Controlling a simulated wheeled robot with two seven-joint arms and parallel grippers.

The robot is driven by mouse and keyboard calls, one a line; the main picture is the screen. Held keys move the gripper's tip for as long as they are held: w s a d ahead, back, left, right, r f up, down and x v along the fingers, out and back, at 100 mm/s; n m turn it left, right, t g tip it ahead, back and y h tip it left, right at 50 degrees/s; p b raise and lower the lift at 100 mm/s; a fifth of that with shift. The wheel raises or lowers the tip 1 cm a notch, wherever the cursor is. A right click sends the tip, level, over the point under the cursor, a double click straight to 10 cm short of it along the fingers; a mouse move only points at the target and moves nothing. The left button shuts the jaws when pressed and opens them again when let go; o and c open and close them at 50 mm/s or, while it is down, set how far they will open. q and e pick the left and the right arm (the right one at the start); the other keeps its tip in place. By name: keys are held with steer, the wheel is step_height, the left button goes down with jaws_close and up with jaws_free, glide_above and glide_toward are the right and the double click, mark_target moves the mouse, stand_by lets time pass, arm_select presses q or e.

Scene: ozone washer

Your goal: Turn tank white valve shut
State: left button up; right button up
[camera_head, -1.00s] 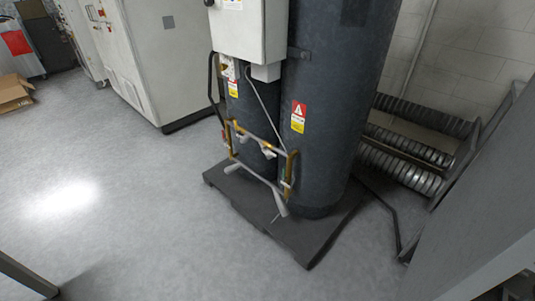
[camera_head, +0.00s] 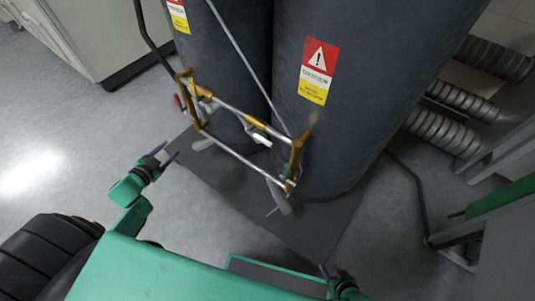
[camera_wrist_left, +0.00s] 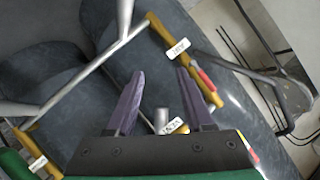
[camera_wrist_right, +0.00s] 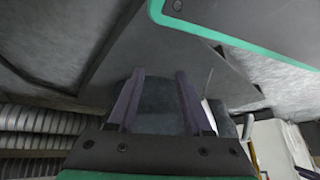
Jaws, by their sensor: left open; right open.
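A brass and steel pipe frame (camera_head: 240,122) is fixed in front of two dark tanks. I cannot tell which is the tank white valve. My left gripper (camera_head: 168,155) is open and empty, left of the lower left handle and apart from it. The left wrist view shows the pipes with small white labels (camera_wrist_left: 177,50) beyond its open fingers (camera_wrist_left: 160,73). My right gripper (camera_head: 332,272) is low at the front, open and empty in the right wrist view (camera_wrist_right: 160,74).
The right tank (camera_head: 340,130) carries a red and yellow warning label (camera_head: 318,70). A dark base plate (camera_head: 330,215) lies under the tanks. Ribbed ducts (camera_head: 445,130) and a grey frame stand at the right. Open floor (camera_head: 45,130) lies to the left.

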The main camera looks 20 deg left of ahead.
steer(key=w+a+f+t+y+b, duration=0.1)
steer(key=w+a+f+t+b, duration=0.15)
steer(key=a+f+b, duration=0.2)
arm_select(q)
steer(key=w+d+r+m+t+h+b, duration=0.2)
steer(key=w+d+r+m+h+b, duration=0.35)
steer(key=r+m+h, duration=0.45)
steer(key=m+g+h+b, duration=0.5)
steer(key=m+g+b, duration=0.4)
steer(key=m, duration=0.4)
glide_toward(263, 138)
steer(key=shift+n, duration=0.3)
steer(key=x, duration=0.4)
steer(key=shift+w+d+f+b, duration=0.15)
steer(key=shift+d+f+b, duration=0.15)
steer(key=shift+f, duration=0.1)
steer(key=x, duration=0.4)
steer(key=shift+w+d, duration=0.1)
steer(key=shift+d, duration=0.25)
steer(key=shift+w+d+f, duration=0.1)
steer(key=shift+d+f, duration=0.1)
steer(key=shift+d, duration=0.15)
arm_select(e)
steer(key=w+a+r+m+t+y, duration=0.1)
steer(key=w+a+r+t+y, duration=0.2)
steer(key=w+a, duration=0.2)
steer(key=shift+w+a+r+t, duration=0.2)
steer(key=shift+a+r+t, duration=0.2)
steer(key=shift+a, duration=0.45)
